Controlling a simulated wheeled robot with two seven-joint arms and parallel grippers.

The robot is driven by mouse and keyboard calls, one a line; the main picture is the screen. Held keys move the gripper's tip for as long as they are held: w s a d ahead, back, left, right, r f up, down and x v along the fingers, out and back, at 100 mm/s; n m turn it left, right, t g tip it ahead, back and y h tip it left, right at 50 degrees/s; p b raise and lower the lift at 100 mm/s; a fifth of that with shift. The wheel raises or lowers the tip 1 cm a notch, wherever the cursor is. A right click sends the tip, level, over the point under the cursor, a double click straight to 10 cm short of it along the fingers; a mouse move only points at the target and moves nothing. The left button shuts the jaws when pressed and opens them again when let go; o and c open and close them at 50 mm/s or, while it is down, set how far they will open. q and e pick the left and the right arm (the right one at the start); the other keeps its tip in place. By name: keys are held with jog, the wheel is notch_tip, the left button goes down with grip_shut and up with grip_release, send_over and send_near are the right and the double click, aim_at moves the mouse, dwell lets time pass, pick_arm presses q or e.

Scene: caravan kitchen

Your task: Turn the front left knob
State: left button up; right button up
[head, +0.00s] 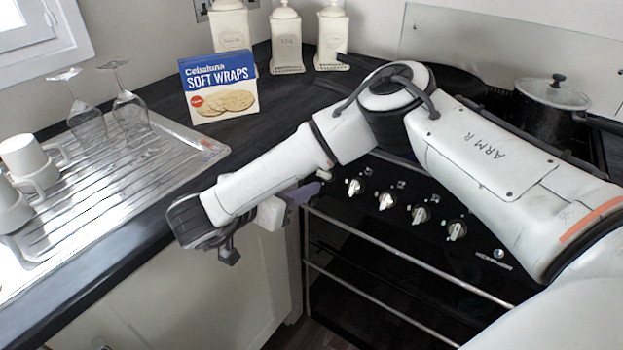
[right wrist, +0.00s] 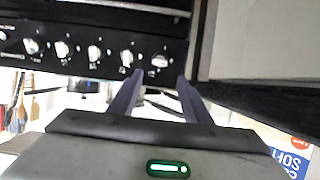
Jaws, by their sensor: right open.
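The cooker's black front panel (head: 400,210) carries a row of several silver knobs. The leftmost knob (head: 324,175) is partly hidden by my right arm in the head view. In the right wrist view, where the row looks upside down, this knob (right wrist: 158,61) is at the right end. My right gripper (head: 316,188) is open, with its purple-grey fingers pointing at the panel. In the right wrist view my right gripper (right wrist: 159,76) has the end knob in line with the gap, just beyond the fingertips. Contact cannot be seen. My left gripper is not in view.
A pot with a glass lid (head: 553,95) stands on the hob. A soft wraps box (head: 219,88) and cream canisters (head: 286,40) stand on the dark worktop. Glasses and white cups rest on the metal drainer (head: 130,165). A rail (head: 400,255) runs below the knobs.

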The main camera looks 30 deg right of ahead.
aim_at(323, 175)
jog(key=b+x, duration=0.2)
jog(key=x, duration=0.2)
jog(key=f+b+x, duration=0.1)
jog(key=x, duration=0.3)
jog(key=shift+s+d+b, duration=0.1)
jog(key=shift+d+b, duration=0.05)
jog(key=shift+b, duration=0.25)
jog(key=shift+w+d+b, duration=0.3)
jog(key=shift+d+b, duration=0.05)
jog(key=shift+d, duration=0.3)
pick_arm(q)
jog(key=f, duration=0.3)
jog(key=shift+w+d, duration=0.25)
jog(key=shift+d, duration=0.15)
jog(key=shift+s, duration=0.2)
pick_arm(e)
jog(key=c, duration=1)
